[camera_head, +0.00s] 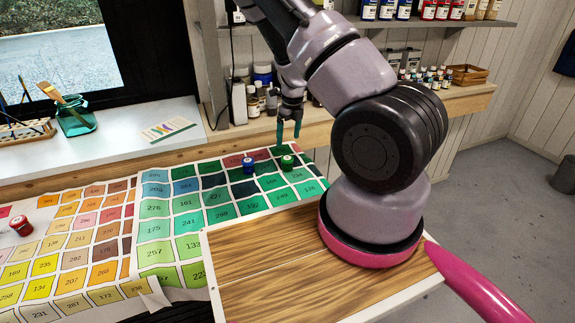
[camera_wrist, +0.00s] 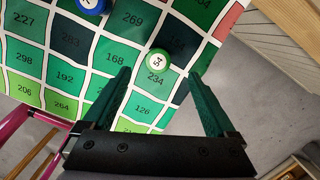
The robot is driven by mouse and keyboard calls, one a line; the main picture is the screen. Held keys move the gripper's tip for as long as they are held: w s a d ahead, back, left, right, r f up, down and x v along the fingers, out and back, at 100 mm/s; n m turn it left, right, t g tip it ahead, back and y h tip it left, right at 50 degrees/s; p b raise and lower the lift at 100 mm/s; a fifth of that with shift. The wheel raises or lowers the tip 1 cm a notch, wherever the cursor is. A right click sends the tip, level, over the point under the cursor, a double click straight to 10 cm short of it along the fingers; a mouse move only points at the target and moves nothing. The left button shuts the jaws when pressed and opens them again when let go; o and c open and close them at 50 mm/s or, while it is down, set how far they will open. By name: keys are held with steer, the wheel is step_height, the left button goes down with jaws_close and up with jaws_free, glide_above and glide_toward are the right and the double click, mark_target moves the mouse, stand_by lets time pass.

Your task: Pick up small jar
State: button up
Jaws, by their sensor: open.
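A small green jar with a white numbered lid (camera_head: 287,162) stands on the green part of the colour chart. It also shows in the wrist view (camera_wrist: 158,60), just beyond the fingertips and between their lines. A small blue jar (camera_head: 248,165) stands to its left, and its edge shows at the top of the wrist view (camera_wrist: 91,5). A small red jar (camera_head: 21,225) is on the chart at far left. My gripper (camera_head: 288,143) is open and empty, pointing down above and close to the green jar. Its two green fingers (camera_wrist: 163,95) are apart.
The colour chart cloth (camera_head: 160,228) covers the table. A wooden board (camera_head: 262,285) lies in front by my arm's base. A shelf (camera_head: 462,97) behind holds several bottles and a basket (camera_head: 469,75). A glass of brushes (camera_head: 75,116) stands on the window sill (camera_head: 110,135).

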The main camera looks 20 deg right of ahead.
glide_above(287, 158)
step_height(287, 158, down, 4)
steer(key=shift+w+d+f, duration=0.1)
steer(key=shift+f, duration=0.15)
step_height(287, 158, down, 4)
steer(key=shift+f, duration=0.6)
jaws_close()
